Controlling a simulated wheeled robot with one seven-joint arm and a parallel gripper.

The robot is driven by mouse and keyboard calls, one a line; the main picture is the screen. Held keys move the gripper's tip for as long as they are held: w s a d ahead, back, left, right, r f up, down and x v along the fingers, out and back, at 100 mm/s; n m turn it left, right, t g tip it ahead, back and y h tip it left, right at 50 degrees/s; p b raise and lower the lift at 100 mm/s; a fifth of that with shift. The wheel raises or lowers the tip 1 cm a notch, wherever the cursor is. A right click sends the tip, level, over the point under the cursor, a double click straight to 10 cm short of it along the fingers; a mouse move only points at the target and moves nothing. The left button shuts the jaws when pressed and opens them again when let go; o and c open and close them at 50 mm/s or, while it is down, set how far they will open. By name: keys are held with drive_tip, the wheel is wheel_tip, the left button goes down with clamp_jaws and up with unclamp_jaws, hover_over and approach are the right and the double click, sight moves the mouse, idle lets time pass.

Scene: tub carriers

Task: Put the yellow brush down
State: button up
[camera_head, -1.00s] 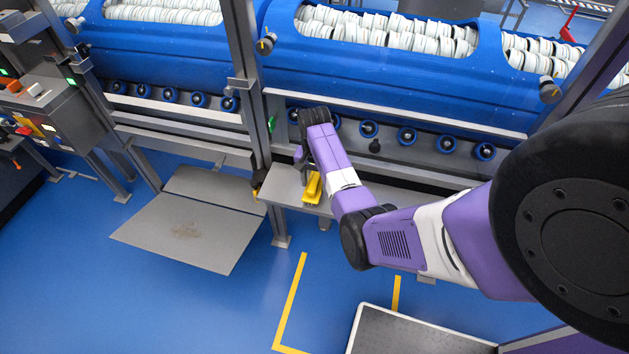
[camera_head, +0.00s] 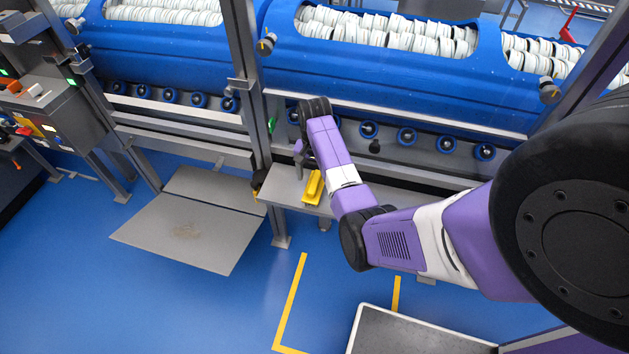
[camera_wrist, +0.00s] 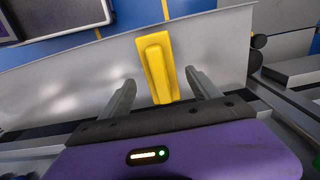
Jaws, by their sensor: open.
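The yellow brush (camera_head: 313,188) lies on a grey metal shelf (camera_head: 284,186) in front of the blue tub carriers. In the wrist view the brush (camera_wrist: 156,66) lies ahead of and between the two fingers, with the bare shelf around it. My gripper (camera_wrist: 163,88) is open, and clear space shows between each finger and the brush. In the head view my gripper (camera_head: 302,160) is at the shelf's back side, just behind the brush, partly hidden by my purple wrist.
Blue carriers (camera_head: 390,75) full of white discs stand behind on rollers. A metal post (camera_head: 249,90) rises left of the shelf. A grey platform (camera_head: 186,230) is low on the left. A white-rimmed tray (camera_head: 400,315) is at the bottom. Blue floor lies between.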

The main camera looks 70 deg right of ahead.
wheel_tip(320, 180, up, 9)
drive_tip(key=n+t+h, duration=0.1)
drive_tip(key=n+h, duration=0.1)
drive_tip(key=n, duration=0.1)
hover_over(309, 201)
wheel_tip(309, 201, down, 8)
drive_tip(key=shift+r, duration=0.25)
drive_tip(key=s+a+f+n+t+h, duration=0.1)
drive_tip(key=s+a+n+t, duration=0.15)
drive_tip(key=a, duration=0.55)
drive_tip(key=s+a+f+n+t+h, duration=0.1)
drive_tip(key=s+a+n+t, duration=0.2)
drive_tip(key=a, duration=0.4)
drive_tip(key=s+a+r+n+t+y, duration=0.2)
drive_tip(key=s+a+r+n+t, duration=0.2)
drive_tip(key=a+r, duration=0.5)
drive_tip(key=s+a+r+n+t+y, duration=0.2)
drive_tip(key=s+a+r+n+t, duration=0.2)
drive_tip(key=r, duration=1.1)
drive_tip(key=s+a, duration=0.3)
drive_tip(key=a, duration=0.2)
drive_tip(key=shift+r+n, duration=0.2)
drive_tip(key=shift+n, duration=0.15)
drive_tip(key=shift+t, duration=0.25)
